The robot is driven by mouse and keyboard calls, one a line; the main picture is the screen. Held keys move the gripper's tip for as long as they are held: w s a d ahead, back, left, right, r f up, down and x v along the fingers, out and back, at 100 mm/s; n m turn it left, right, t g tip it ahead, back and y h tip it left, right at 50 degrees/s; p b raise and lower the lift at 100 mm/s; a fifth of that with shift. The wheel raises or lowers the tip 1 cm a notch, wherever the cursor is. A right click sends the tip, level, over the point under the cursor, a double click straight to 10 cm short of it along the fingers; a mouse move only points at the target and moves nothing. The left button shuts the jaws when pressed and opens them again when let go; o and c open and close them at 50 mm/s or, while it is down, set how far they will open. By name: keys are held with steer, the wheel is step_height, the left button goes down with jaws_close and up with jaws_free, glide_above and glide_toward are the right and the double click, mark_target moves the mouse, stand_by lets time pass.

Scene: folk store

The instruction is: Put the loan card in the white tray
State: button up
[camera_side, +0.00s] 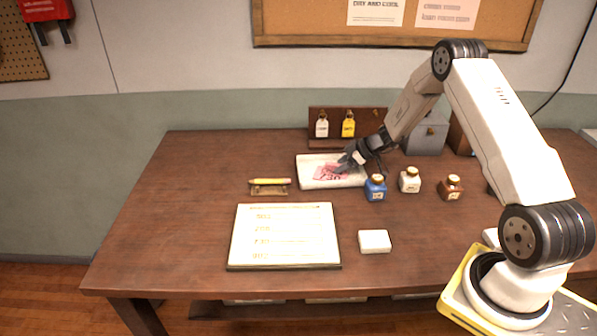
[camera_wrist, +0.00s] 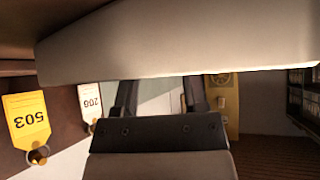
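The loan card (camera_side: 326,174), pink-red with darker print, shows inside the white tray (camera_side: 306,184) toward the back of the table. It looks tilted or partly covered; I cannot tell if it lies flat. My gripper (camera_side: 347,163) is low over the tray's right part, its fingers beside or over the card. In the wrist view the two dark fingers (camera_wrist: 160,95) stand apart with a gap between them. Their tips are hidden behind a large pale surface (camera_wrist: 190,45), likely the tray. The card does not show in that view.
Blue (camera_side: 375,188), white (camera_side: 410,180) and brown (camera_side: 451,188) bottles stand right of the tray. Behind it is a rack with white (camera_side: 321,128) and yellow (camera_side: 348,126) tags. The table's left is clear.

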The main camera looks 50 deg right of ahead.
steer(key=shift+r, duration=0.15)
steer(key=shift+v, duration=0.9)
steer(key=v, duration=1)
steer(key=shift+s+a, duration=0.1)
steer(key=s+a+r+m+g+h, duration=0.1)
steer(key=s+a, duration=0.4)
steer(key=a, duration=0.4)
steer(key=s+a+r+m+g+h, duration=0.1)
steer(key=s+a, duration=0.3)
steer(key=a, duration=0.5)
steer(key=s+a+r+m+g+h, duration=0.2)
steer(key=s+a, duration=0.3)
steer(key=a, duration=0.5)
steer(key=shift+s+r+m+g, duration=0.35)
steer(key=shift+r+m+g, duration=0.25)
steer(key=shift+g, duration=0.1)
